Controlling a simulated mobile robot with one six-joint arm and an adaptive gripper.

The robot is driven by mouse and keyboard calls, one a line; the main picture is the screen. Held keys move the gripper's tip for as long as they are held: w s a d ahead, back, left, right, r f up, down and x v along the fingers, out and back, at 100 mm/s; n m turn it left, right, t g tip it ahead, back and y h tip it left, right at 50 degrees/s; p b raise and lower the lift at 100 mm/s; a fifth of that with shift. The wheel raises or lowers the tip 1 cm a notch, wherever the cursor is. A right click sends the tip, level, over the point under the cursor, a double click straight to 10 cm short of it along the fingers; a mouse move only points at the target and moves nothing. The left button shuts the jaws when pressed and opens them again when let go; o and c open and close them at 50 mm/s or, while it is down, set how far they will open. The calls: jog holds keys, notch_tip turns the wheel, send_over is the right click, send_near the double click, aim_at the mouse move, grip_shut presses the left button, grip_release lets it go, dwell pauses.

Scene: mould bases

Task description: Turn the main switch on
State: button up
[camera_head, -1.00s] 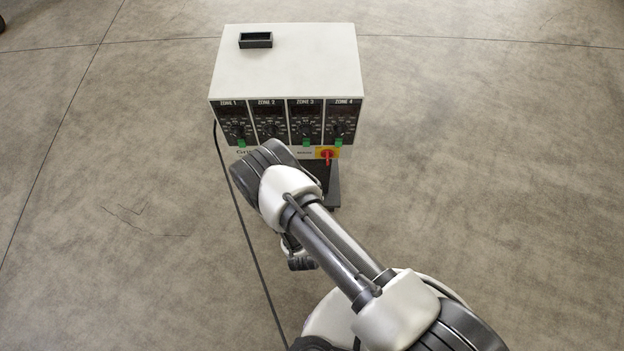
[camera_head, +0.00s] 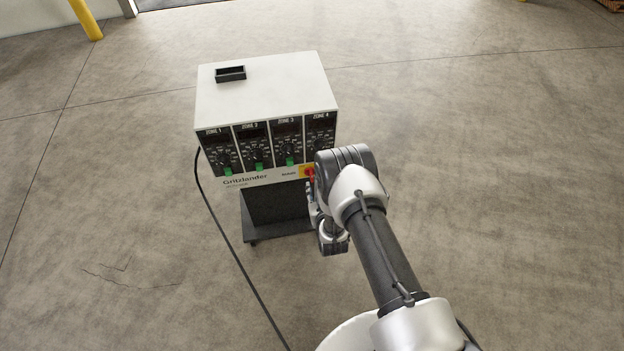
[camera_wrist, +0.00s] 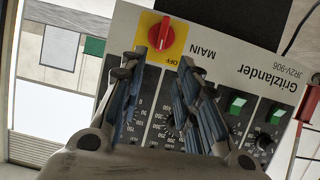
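The main switch (camera_wrist: 159,33) is a red knob on a yellow plate, on the front panel of a white control box (camera_head: 265,85) marked Gritzlander. In the head view the main switch (camera_head: 309,172) is partly hidden by my arm. My gripper (camera_wrist: 156,68) is open in the wrist view, its two fingers apart with the panel showing between them. The red knob lies just beyond the fingertips, nearer the left finger. I cannot tell whether anything touches.
Zone modules with dials and green switches (camera_head: 258,166) line the box front above the main switch. A black cable (camera_head: 232,240) runs from the box's left side across the floor. A yellow post (camera_head: 86,20) stands far back left. The floor around is clear.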

aim_at(312, 175)
jog(key=b+x, duration=0.3)
jog(key=x, duration=0.6)
jog(key=shift+w+f, duration=0.2)
jog(key=shift+w, duration=0.05)
grip_shut()
